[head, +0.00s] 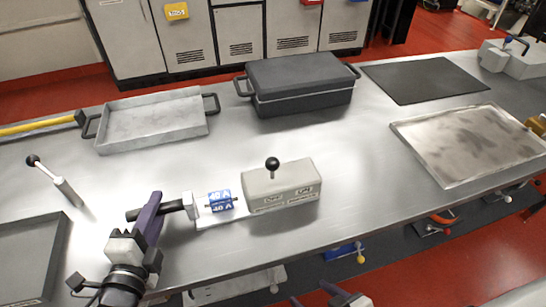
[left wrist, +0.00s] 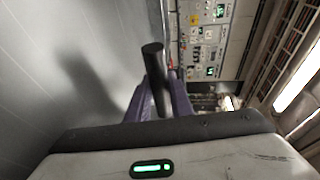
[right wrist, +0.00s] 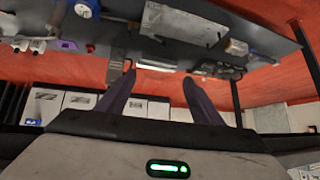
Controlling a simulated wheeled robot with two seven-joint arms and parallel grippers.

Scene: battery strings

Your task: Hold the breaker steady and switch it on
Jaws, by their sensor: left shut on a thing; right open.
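The breaker (head: 282,188) is a light grey box on the metal table, with a short black ball-topped lever (head: 272,164) standing about upright on top. Two small labels on its front are too small to read. A plate with a blue 40 A block (head: 221,201) extends from its left side to a black bar handle (head: 176,207). My left gripper (head: 151,212) has its purple fingers shut on this handle, which also shows between the fingers in the left wrist view (left wrist: 154,80). My right gripper (right wrist: 160,84) is open and empty, away from the breaker, below the table's front edge.
A grey tray (head: 152,143) and a dark lidded case (head: 300,107) stand behind the breaker. A stained tray (head: 470,181) lies at right, a dark mat (head: 424,80) behind it. Another ball-topped lever (head: 62,186) and a dark tray (head: 62,246) are at left. Table right of the breaker is clear.

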